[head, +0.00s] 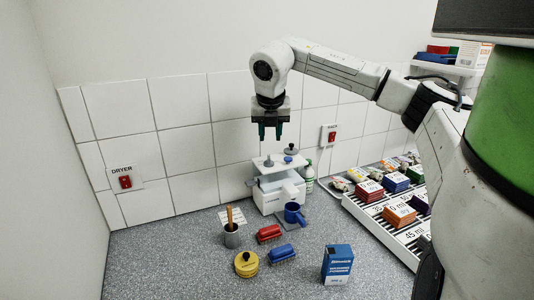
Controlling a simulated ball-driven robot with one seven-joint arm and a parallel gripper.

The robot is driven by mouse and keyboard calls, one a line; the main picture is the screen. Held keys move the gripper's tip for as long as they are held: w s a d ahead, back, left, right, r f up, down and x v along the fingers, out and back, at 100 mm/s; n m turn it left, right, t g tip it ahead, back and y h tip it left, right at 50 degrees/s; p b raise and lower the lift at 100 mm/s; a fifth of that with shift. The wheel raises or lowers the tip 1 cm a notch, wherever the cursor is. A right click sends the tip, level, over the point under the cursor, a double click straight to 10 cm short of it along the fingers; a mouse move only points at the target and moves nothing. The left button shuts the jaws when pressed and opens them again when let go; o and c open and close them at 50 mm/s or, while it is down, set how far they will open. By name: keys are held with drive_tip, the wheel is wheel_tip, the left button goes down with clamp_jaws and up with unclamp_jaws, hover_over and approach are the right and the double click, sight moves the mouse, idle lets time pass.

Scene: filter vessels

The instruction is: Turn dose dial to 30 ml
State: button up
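A white dosing machine (279,193) stands on the speckled counter against the tiled wall. On its top plate (276,167) are a grey knob (268,161) and a blue knob (288,160). A black knob (291,150) shows just behind them. I cannot tell which of these is the dose dial, and no dial setting can be read. My gripper (270,135) points down above the machine, with its dark green fingers apart and nothing between them. It appears clear of the knobs.
A blue mug (294,213) stands at the machine's front. A tray (376,222) of labelled packs lies right. The counter's front left is clear.

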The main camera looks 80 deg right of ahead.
sight(269, 157)
drive_tip(key=p+x, duration=0.2)
drive_tip(key=x, duration=0.7)
drive_tip(key=shift+w+f, duration=0.15)
drive_tip(key=shift+f, duration=0.05)
drive_tip(key=shift+c, duration=0.5)
clamp_jaws()
drive_tip(key=shift+a, duration=0.1)
